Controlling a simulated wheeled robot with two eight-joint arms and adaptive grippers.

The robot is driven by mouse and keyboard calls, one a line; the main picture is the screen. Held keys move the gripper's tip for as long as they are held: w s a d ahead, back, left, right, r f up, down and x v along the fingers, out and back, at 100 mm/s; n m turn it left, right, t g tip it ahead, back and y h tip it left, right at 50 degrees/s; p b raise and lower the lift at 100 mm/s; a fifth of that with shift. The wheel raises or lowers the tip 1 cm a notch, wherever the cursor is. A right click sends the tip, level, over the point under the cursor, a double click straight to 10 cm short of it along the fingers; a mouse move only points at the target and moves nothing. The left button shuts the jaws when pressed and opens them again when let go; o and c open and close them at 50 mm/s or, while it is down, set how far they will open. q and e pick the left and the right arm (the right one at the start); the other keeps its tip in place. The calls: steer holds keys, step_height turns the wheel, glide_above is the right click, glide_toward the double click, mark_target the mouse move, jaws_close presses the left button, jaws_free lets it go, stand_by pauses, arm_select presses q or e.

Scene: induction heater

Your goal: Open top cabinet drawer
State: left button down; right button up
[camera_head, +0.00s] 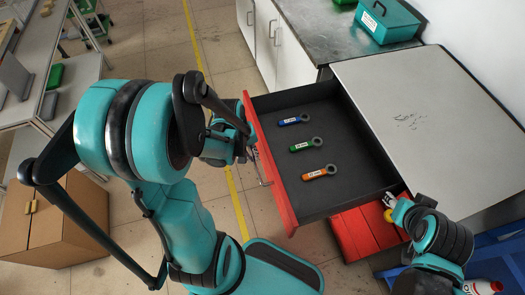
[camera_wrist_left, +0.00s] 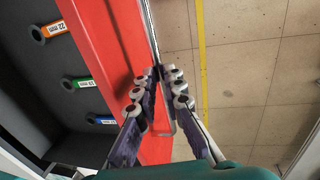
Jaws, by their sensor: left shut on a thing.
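The top drawer (camera_head: 330,185) of the cabinet (camera_head: 425,110) is pulled well out, its dark inside showing. Its red front (camera_head: 270,160) faces left and carries a thin metal handle (camera_head: 264,172). My left gripper (camera_head: 252,150) is at this front, partly hidden by its own arm. In the left wrist view its fingers (camera_wrist_left: 166,88) are closed around the handle (camera_wrist_left: 168,128) beside the red front (camera_wrist_left: 105,60). My right gripper (camera_head: 390,203) is by the drawer's near right corner; its fingers are too small to read.
Three ring wrenches with blue (camera_head: 294,120), green (camera_head: 306,145) and orange (camera_head: 320,172) labels lie in the drawer. A teal toolbox (camera_head: 388,22) stands on the back counter (camera_head: 315,35). A cardboard box (camera_head: 55,225) stands at lower left. Floor left of the drawer is partly clear.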

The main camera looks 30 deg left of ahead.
arm_select(q)
steer(key=shift+s+a, duration=0.25)
steer(key=shift+s, duration=0.05)
steer(key=c, duration=1.6)
jaws_free()
step_height(320, 180, up, 12)
steer(key=s+a, duration=0.1)
steer(key=shift+s+a, duration=0.3)
steer(key=shift+a, duration=0.05)
steer(key=shift+f, duration=0.15)
steer(key=d+r+m+t+y+b, duration=0.1)
steer(key=d+r+m+t, duration=0.1)
steer(key=d+m+t, duration=0.3)
steer(key=shift+d+r+m+t+y, duration=0.3)
steer(key=shift+d+m, duration=1.7)
steer(key=shift+d, duration=0.65)
